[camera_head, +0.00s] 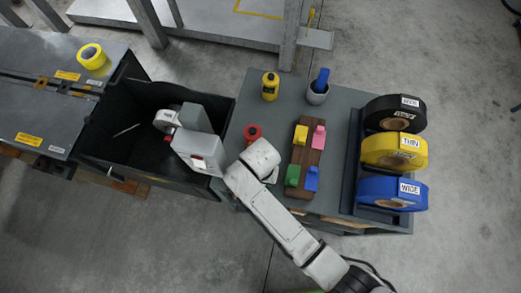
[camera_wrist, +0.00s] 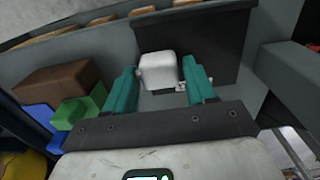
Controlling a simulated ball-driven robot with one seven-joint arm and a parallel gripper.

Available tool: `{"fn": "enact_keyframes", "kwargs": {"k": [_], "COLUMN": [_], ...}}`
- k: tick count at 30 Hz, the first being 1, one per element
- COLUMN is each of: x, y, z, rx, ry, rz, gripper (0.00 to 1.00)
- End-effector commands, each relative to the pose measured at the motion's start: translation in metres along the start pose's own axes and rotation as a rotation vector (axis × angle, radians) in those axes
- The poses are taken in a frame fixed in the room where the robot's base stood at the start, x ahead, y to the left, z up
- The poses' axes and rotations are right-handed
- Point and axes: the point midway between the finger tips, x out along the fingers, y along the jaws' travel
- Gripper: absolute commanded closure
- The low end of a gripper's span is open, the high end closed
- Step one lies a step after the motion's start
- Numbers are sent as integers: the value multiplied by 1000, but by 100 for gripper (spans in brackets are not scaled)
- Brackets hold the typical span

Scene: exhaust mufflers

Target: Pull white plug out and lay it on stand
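In the wrist view a white block-like plug (camera_wrist: 158,68) shows in front of a dark panel. My gripper (camera_wrist: 162,76) has its two teal fingers apart, one on each side of the plug. The plug sits between or just beyond the fingertips; I cannot tell whether they touch it. In the head view my arm hides the fingers and the plug. A brown block (camera_head: 301,158) with yellow, pink, green and blue pieces stands on the grey table (camera_head: 239,105); I cannot tell which of these is the stand.
Black, yellow and blue tape rolls (camera_head: 393,151) sit in a rack at the table's right. A yellow bottle (camera_head: 270,86), a cup with a blue piece (camera_head: 318,90) and a red item (camera_head: 252,133) stand on the table. A black bin (camera_head: 115,150) lies left, under my arm.

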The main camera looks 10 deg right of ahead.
Motion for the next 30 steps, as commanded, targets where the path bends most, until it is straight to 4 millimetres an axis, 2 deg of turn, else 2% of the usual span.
{"fn": "enact_keyframes", "kwargs": {"k": [1, 5, 14, 17, 30], "x": [0, 0, -4, -14, -92], "y": [0, 0, 0, 0, -1], "z": [0, 0, 0, 0, 0], "rx": [0, 0, 0, 0, 0], "ry": [0, 0, 1, 1, 2], "rz": [0, 0, -1, -2, -3], "gripper": [39, 29, 29, 29, 29]}}
